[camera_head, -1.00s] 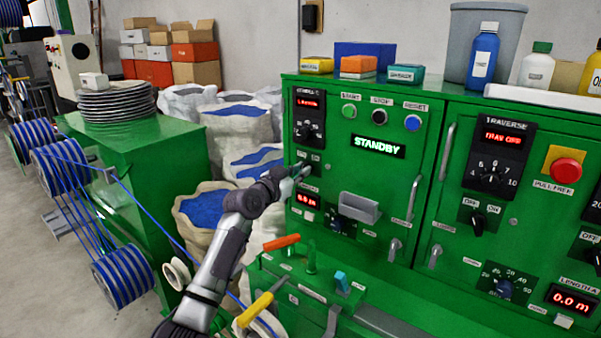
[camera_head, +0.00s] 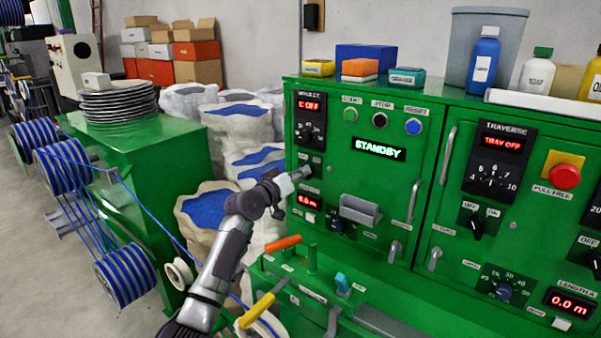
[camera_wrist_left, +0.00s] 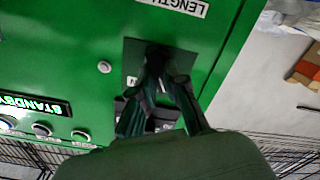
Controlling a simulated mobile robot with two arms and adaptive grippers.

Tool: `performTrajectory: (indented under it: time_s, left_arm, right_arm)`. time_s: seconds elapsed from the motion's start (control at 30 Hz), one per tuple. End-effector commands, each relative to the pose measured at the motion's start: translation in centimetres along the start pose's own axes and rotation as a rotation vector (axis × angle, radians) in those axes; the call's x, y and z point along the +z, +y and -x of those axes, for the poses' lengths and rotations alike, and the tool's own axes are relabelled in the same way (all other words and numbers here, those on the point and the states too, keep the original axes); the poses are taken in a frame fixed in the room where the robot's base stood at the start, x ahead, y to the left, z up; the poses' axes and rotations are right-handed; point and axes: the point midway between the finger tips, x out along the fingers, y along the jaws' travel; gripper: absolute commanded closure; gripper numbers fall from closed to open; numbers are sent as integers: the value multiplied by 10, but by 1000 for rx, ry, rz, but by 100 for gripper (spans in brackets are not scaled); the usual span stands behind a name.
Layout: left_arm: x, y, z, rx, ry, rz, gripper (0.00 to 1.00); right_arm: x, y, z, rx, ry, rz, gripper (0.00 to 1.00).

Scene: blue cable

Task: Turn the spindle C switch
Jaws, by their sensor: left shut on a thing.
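The green control cabinet (camera_head: 345,95) fills the right half of the head view. Its upper-left display (camera_head: 311,106) reads "C OFF", with a dark knob (camera_head: 309,133) below it. My left gripper (camera_head: 304,172) is at the small switch plate under that knob, its fingers closed around the switch. In the left wrist view, the fingertips (camera_wrist_left: 158,62) meet at the dark switch plate (camera_wrist_left: 135,48). The fingers mostly hide the switch handle, so I cannot tell which way it points. My right gripper is not in view.
An orange-handled lever (camera_head: 283,243) and a yellow-handled lever (camera_head: 257,309) stand below the arm. Sacks of blue pellets (camera_head: 207,207) stand left of the cabinet. A large screen (camera_head: 379,149) reads "STANDBY".

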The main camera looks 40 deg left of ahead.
Motion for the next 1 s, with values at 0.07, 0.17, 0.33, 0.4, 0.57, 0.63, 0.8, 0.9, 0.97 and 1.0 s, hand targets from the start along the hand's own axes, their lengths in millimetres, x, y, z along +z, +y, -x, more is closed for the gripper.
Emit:
performTrajectory:
  time_s: [0.07, 0.17, 0.33, 0.4, 0.57, 0.63, 0.8, 0.9, 0.97, 1.0]
  left_arm:
    - [1, 0, 0, 0, -1, 16, 100]
    - [1, 0, 0, 0, -1, 27, 100]
    - [1, -1, 0, 0, -1, 32, 100]
    - [1, -1, 0, 0, -1, 32, 100]
    - [1, -1, 0, 0, -1, 31, 100]
    - [1, 0, 0, 0, -1, 31, 76]
    - [0, 0, 0, 0, -1, 30, 62]
    - [0, 0, 0, 0, 0, 30, 62]
    - [0, 0, 0, 0, 0, 30, 62]
    - [0, 0, 0, 0, 0, 29, 62]
  right_arm:
    - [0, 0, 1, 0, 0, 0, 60]
    - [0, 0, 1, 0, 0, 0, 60]
    - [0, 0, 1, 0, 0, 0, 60]
    - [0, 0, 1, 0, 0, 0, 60]
    - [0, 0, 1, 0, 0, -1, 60]
    - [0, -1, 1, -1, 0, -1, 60]
    - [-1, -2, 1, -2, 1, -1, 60]
    - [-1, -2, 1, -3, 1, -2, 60]
    - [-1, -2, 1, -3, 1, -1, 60]
    - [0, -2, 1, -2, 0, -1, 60]
